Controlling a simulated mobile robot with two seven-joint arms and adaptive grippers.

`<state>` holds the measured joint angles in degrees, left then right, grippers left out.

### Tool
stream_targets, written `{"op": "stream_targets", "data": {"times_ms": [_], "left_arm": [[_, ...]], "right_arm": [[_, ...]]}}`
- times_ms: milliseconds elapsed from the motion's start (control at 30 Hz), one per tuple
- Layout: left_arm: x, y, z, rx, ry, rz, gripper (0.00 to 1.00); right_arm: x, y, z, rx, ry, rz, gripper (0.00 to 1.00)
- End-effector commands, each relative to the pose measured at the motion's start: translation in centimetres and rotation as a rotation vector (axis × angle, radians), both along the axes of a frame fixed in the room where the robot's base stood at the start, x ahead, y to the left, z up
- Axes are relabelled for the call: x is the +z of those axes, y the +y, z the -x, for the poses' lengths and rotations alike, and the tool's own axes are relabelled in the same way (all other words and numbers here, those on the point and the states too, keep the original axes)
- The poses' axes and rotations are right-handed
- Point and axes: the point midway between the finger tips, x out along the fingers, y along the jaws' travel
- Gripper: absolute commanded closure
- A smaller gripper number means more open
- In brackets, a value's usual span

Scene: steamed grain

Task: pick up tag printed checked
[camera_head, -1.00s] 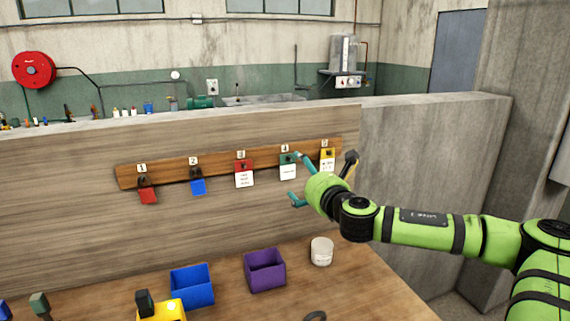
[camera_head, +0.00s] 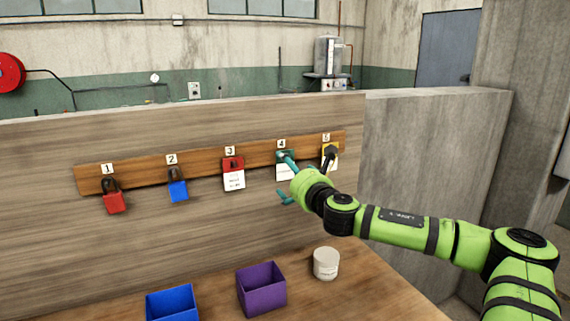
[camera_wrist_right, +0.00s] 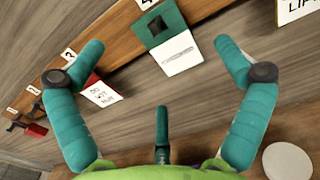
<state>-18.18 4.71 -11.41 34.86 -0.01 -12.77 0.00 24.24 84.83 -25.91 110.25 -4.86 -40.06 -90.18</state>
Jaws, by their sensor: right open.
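A tag with a green top and a white lower part (camera_wrist_right: 183,55) hangs at number 4 on the wooden rail; its print is too small to read. It also shows in the head view (camera_head: 284,173), partly covered by my right gripper. My right gripper (camera_wrist_right: 158,48) is open and empty, with its teal fingers spread on both sides of the tag and a third finger below. In the head view the right gripper (camera_head: 286,178) is in front of the tag; contact cannot be told. My left gripper is out of view.
A red-and-white tag (camera_head: 233,174) hangs at 3 and a yellow-and-white one (camera_head: 331,160) at 5, behind my wrist. Red (camera_head: 114,203) and blue (camera_head: 178,191) padlocks hang at 1 and 2. Below stand blue (camera_head: 171,303) and purple (camera_head: 262,288) bins and a white jar (camera_head: 326,264).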

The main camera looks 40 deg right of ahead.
Motion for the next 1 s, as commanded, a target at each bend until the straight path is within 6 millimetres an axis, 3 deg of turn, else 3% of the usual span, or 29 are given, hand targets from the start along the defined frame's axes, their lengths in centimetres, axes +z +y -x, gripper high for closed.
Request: {"op": "stream_targets", "data": {"times_ms": [267, 433, 667, 700, 733, 867, 1000], "left_arm": [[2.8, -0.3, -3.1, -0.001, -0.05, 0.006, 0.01], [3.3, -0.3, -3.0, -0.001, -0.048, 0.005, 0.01], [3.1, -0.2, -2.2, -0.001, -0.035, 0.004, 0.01], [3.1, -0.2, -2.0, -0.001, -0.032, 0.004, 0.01], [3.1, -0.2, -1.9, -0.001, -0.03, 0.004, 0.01], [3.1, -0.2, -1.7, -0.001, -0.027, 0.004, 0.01], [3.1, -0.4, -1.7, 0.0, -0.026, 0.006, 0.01]], "right_arm": [[0.1, -1.1, -3.1, -0.002, -0.002, -0.006, 0.0], [-0.1, -1.5, -4.4, 0.0, -0.001, -0.002, 0.0], [-0.3, -1.5, -4.5, 0.001, 0.001, 0.001, 0.0], [-0.3, -1.5, -4.5, 0.001, 0.001, 0.001, 0.04], [-0.3, -1.5, -4.5, 0.001, 0.001, 0.001, 0.16], [-0.3, -1.5, -4.5, 0.001, 0.001, 0.001, 0.45], [-0.3, -1.5, -4.5, 0.0, 0.001, 0.0, 0.46]]}}
